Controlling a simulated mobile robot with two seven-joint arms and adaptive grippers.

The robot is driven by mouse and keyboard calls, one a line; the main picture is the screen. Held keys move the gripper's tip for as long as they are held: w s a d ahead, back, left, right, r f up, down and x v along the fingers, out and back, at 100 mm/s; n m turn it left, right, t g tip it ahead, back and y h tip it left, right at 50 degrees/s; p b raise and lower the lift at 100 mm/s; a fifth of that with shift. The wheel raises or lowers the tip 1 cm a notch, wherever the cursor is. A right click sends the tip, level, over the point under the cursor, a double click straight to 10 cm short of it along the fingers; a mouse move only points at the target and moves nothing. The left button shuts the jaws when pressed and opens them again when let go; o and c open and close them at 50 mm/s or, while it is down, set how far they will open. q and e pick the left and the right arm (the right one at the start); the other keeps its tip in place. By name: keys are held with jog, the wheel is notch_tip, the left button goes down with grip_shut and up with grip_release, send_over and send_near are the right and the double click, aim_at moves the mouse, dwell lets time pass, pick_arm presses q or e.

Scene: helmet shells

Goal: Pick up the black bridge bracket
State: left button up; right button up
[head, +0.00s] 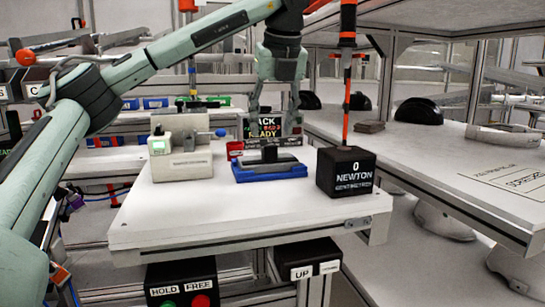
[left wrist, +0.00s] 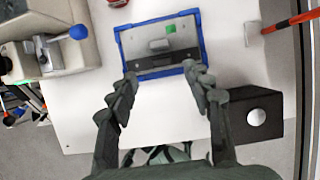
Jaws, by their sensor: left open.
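The black bridge bracket (head: 268,155) appears to be the dark piece with a raised block in the blue-edged tray (head: 270,174) on the white table. My left gripper (head: 274,108) hangs above the tray, pointing down. It is open and empty, and its spread fingers (left wrist: 160,76) lie over the tray's near edge in the left wrist view. My right gripper is not in view.
A black cube marked "0 NEWTON" (head: 346,172) stands right of the tray, with a red-and-black rod above it. A beige fixture with a blue knob (head: 180,152) stands to the left. The table front (head: 240,210) is clear. Another bench (head: 450,165) runs along the right.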

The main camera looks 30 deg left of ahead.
aim_at(270, 145)
pick_arm(q)
jog(key=x, duration=0.4)
jog(key=shift+w+r+p, duration=0.1)
jog(key=shift+p, duration=0.2)
jog(key=shift+w+a+f, duration=0.15)
jog(key=shift+f, duration=0.4)
jog(key=c, duration=1.1)
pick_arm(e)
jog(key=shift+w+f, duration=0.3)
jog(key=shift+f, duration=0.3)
